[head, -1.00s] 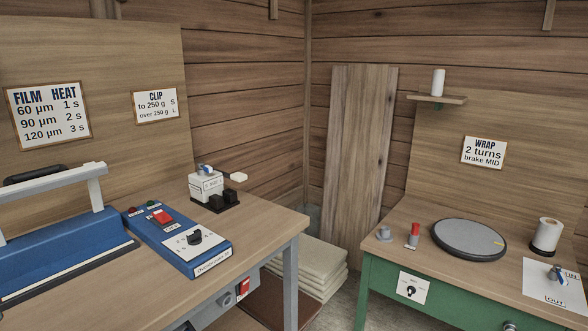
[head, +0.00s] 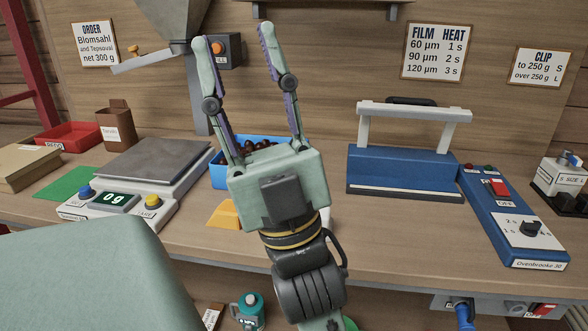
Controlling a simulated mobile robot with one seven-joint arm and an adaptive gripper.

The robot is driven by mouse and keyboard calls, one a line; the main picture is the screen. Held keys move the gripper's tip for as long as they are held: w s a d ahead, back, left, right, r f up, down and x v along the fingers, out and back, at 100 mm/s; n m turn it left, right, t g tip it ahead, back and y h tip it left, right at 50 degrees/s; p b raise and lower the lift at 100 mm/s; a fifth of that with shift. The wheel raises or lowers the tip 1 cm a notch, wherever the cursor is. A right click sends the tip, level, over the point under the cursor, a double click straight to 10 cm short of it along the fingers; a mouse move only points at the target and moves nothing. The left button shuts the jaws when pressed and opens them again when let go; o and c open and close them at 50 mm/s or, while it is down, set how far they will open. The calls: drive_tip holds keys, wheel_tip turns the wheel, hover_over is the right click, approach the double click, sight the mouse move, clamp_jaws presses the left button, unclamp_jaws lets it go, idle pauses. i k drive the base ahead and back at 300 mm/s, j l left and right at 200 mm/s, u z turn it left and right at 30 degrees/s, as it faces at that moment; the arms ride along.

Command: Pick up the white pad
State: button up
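I cannot make out a white pad clearly. A small white sliver (head: 327,216) shows on the bench just right of my wrist; my gripper hides the rest, so I cannot tell what it is. My gripper (head: 232,34) is open and empty, its two fingers spread and pointing up and away in the middle of the head view. It is in front of a blue bin (head: 218,172) with dark brown nuts and hides part of it.
A scale (head: 120,206) reading 0 g stands left of my gripper. A blue sealer (head: 402,170) and its control box (head: 520,228) stand to the right. Bench wood (head: 400,225) before the sealer is clear.

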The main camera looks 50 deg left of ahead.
sight(327, 222)
drive_tip(key=u, duration=1.25)
